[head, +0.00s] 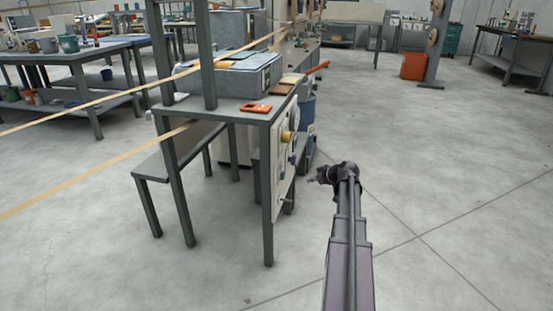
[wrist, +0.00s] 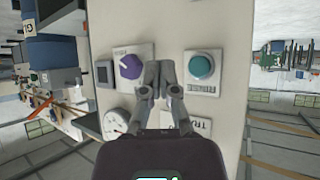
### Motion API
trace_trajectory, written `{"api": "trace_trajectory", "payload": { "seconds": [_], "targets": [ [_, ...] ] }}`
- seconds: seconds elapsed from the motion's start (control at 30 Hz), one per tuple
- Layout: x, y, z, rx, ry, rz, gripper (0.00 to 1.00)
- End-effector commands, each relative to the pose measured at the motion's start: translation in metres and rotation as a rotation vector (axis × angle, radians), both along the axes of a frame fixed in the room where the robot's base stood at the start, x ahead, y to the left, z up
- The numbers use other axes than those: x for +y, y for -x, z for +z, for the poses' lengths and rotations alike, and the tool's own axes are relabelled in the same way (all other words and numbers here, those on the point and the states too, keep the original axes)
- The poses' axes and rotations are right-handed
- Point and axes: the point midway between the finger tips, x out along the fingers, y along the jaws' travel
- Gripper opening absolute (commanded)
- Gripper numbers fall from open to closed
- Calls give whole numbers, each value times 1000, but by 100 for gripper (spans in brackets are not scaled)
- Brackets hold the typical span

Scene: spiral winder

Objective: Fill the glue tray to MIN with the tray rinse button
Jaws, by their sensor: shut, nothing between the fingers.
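A pale control panel (head: 279,185) hangs on the side of the metal table. In the wrist view the panel (wrist: 225,35) fills the middle. It carries a round teal button (wrist: 202,67) on a labelled plate, and a purple knob (wrist: 130,67) to its left. My gripper (wrist: 159,68) is shut and empty, in front of the panel between knob and button. In the head view my gripper (head: 312,181) is just right of the panel. I cannot tell whether its tips touch. A grey trough (head: 236,74) stands on the table; its level is not readable.
A dial gauge (wrist: 117,122) is at the panel's lower left. An orange device (head: 256,108) lies on the table (head: 215,109). A tan strip (head: 130,91) runs across at the left. A blue drum (head: 308,112) stands behind the panel. The floor at right is clear.

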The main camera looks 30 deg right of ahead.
Motion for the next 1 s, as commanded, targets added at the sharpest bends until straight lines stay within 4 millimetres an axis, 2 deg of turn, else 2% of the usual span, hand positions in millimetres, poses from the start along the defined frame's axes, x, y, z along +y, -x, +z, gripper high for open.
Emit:
{"api": "trace_trajectory", "payload": {
  "seconds": [0.17,0.57,0.77,1.0],
  "targets": [
    [-8,10,0,0,-1,-1,0],
    [-8,10,0,0,0,0,0],
    [-5,6,0,0,-1,1,0],
    [7,-7,0,0,1,2,0]
  ]
}}
